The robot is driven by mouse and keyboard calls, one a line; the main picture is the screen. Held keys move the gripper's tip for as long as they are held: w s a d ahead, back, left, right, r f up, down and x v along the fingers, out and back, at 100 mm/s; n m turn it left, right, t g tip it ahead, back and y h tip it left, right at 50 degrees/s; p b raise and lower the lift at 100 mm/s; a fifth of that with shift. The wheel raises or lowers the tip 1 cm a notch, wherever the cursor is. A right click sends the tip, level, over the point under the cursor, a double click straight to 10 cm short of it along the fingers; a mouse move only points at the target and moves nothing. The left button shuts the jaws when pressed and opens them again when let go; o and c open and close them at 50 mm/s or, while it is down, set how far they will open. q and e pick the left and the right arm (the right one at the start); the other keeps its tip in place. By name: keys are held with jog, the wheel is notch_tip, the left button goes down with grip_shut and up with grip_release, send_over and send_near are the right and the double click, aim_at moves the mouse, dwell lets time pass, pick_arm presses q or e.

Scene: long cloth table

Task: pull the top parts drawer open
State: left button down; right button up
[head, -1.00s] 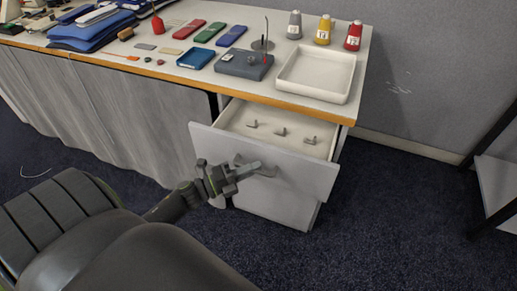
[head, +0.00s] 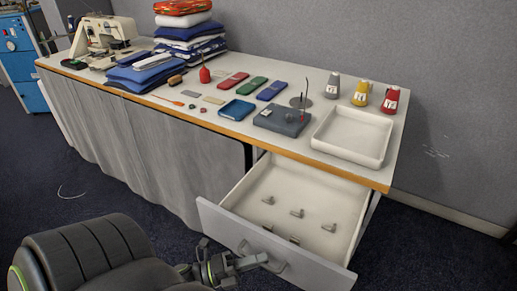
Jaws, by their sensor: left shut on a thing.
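The top parts drawer (head: 275,246) stands well out from under the right end of the table in the head view. Its inside is white and holds several small metal parts (head: 297,213). My left gripper (head: 262,260) is at the grey handle (head: 280,266) on the drawer's front and is shut on it. The fingertips are small in the picture and partly blend with the handle. My right gripper is not in view.
The long table (head: 205,121) carries a white tray (head: 352,136) above the drawer, a dark block (head: 283,121), thread cones (head: 361,93), folded cloth (head: 146,72) and a sewing machine (head: 103,37). Dark carpet floor lies right of the drawer.

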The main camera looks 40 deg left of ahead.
pick_arm(q)
jog(key=c, duration=1.5)
grip_release()
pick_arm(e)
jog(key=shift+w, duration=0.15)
